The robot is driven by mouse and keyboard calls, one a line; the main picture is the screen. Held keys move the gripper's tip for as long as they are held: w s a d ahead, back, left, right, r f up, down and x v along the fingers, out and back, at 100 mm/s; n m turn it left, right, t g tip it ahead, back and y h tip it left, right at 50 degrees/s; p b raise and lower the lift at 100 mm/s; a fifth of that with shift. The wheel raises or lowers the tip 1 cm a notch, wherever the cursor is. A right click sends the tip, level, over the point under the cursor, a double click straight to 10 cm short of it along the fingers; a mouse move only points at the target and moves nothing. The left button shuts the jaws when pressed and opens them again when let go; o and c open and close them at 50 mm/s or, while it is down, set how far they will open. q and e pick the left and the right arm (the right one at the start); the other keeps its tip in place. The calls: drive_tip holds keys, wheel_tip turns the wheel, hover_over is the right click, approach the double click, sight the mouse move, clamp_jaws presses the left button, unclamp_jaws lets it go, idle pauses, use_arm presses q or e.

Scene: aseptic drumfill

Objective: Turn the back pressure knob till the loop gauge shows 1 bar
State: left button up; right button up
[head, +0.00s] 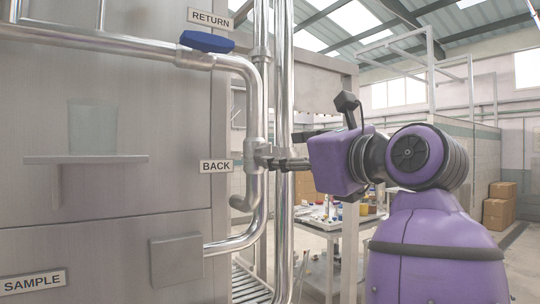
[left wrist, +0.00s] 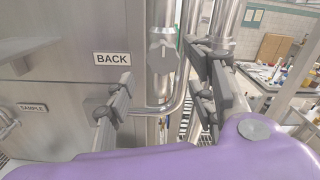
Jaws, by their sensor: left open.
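The back pressure knob (left wrist: 163,55) is a grey lobed knob in the left wrist view, just right of the BACK label (left wrist: 112,59). In the head view the BACK label (head: 216,166) is beside the steel pipe, and the knob is hard to make out at the pipe fitting. My left gripper (head: 287,150) is open, its fingers pointing left at that fitting. In the left wrist view its fingers (left wrist: 162,78) stand on either side of the knob, with gaps. I cannot tell how deep the knob is between them. The loop gauge and my right gripper are not in view.
A blue valve handle (head: 207,41) sits on the upper pipe below the RETURN label (head: 210,18). A vertical steel pipe (head: 283,230) runs close to my left fingers. A shelf with a beaker (head: 92,128) is at left. A cluttered table (head: 335,226) stands behind.

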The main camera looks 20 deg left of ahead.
use_arm(q)
drive_tip(key=x, duration=0.5)
drive_tip(key=shift+w+a+p, duration=0.25)
drive_tip(key=shift+a+p, duration=0.05)
drive_tip(key=shift+p, duration=0.05)
